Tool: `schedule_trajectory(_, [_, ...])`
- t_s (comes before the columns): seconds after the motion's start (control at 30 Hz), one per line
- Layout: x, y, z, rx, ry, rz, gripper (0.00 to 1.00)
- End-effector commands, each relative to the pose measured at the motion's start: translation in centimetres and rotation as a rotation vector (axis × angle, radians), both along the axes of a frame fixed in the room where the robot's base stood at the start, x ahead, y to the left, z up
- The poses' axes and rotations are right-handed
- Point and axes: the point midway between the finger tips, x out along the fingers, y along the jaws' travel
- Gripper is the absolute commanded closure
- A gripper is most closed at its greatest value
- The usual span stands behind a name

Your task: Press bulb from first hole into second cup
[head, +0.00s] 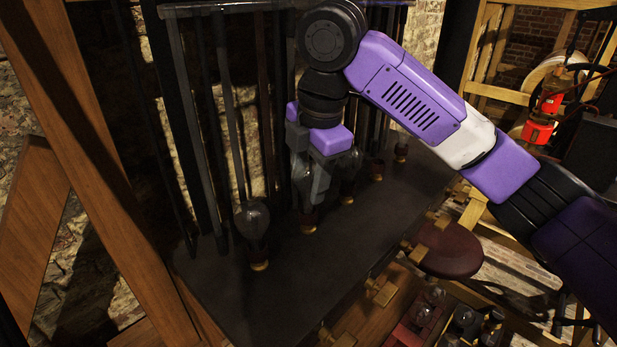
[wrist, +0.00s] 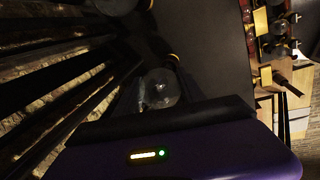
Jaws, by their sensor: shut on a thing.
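My gripper (head: 313,200) points down over the second cup (head: 308,226) from the left in a row on the dark bench (head: 290,275). It is shut on a clear glass bulb (wrist: 160,88), which shows between the fingers in the wrist view. The bulb is upright and at or just above the cup; the fingers hide its base, so I cannot tell if it is seated. The leftmost cup (head: 259,260) bears another clear bulb (head: 252,221). The red rack (head: 408,335) at the lower right holds several bulbs; which hole is the first I cannot tell.
More cups (head: 377,170) stand in the row behind and right of my gripper. Dark upright bars (head: 185,130) rise close along the bench's left and back. A round dark red stool seat (head: 447,250) is right of the bench. The bench's front part is clear.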

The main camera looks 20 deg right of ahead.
Motion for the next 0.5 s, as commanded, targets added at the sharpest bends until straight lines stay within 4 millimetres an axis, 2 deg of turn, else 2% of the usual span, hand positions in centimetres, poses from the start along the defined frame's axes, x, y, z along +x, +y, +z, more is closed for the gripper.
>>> schedule_trajectory(0.5, [-0.02, 0.01, -0.94, 0.001, 0.001, 0.000, 1.00])
